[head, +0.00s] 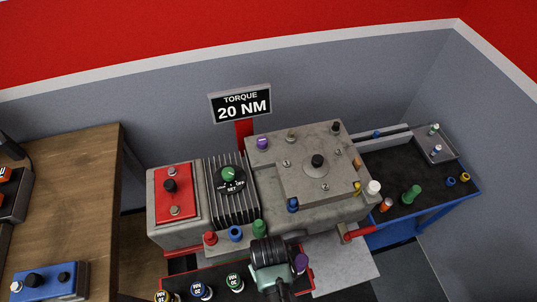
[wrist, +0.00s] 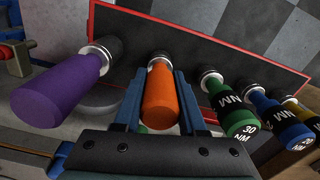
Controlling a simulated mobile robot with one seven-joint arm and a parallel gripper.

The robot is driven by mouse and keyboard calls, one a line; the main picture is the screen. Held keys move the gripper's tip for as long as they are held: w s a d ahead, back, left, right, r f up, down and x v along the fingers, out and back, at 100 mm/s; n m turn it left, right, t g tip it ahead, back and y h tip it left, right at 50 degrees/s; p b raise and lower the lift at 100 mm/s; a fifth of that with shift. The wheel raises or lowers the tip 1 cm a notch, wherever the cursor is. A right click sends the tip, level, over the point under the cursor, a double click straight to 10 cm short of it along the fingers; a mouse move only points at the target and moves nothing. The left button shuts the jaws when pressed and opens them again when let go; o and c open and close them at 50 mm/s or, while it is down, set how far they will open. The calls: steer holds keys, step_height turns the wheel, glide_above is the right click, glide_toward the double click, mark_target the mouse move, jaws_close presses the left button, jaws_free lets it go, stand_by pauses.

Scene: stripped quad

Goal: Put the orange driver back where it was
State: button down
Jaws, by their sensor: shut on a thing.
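The orange driver (wrist: 160,98) is between the two fingers of my gripper (wrist: 155,88), which is shut on its handle in the wrist view. In the head view my wrist hides the orange driver, between the green driver (head: 235,282) and purple driver (head: 301,263).
Behind the rack stands a grey machine (head: 220,225) with several coloured knobs and a TORQUE 20 NM sign (head: 241,104). A wooden bench (head: 60,215) is at left. A dark-topped blue table (head: 440,197) with small parts is at right. The neighbouring drivers leave little side room.

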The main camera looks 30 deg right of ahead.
steer(key=shift+f, duration=0.1)
steer(key=shift+c, duration=2.4)
jaws_free()
